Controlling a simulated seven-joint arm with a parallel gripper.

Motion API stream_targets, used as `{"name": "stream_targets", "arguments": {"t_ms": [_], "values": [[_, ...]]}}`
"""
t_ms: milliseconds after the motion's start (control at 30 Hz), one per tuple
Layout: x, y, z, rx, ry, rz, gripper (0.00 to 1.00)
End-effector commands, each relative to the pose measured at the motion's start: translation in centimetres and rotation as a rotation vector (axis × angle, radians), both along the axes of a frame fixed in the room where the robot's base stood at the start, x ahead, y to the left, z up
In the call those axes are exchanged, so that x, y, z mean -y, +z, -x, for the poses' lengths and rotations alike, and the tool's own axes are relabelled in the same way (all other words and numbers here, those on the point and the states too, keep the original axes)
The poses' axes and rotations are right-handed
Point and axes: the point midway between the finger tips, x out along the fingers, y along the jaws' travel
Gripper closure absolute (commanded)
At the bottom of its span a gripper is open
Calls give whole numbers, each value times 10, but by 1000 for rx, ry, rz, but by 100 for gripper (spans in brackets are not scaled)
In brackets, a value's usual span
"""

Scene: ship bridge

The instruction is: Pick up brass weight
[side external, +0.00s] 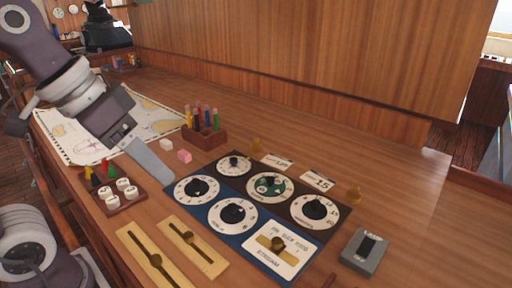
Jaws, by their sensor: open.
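My gripper (158,170) is at the left, above the desk between the chart and the dials, well to the left of both pieces. It is open, with nothing seen in it. Its fingers are seen side-on, so the gap between them is hard to see.
A wooden holder with coloured pencils (204,132), a pink block (184,156) and a white block (166,144) stand close to my gripper. A tray (121,205) with white round pieces and coloured pegs is at left. Dials (233,212), brass sliders (152,258) and a grey switch box (363,252) fill the front.

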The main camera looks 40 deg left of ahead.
Motion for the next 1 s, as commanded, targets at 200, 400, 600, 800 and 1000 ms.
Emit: {"name": "stream_targets", "arguments": {"t_ms": [200,400,600,800,1000], "values": [[-42,9,-187,-11,-103,108,35],[-123,-70,-330,44,-208,40,35],[-168,-140,-386,74,-307,-47,35],[-170,-164,-400,79,-328,-61,35],[-166,-196,-419,77,-328,-61,35]]}}
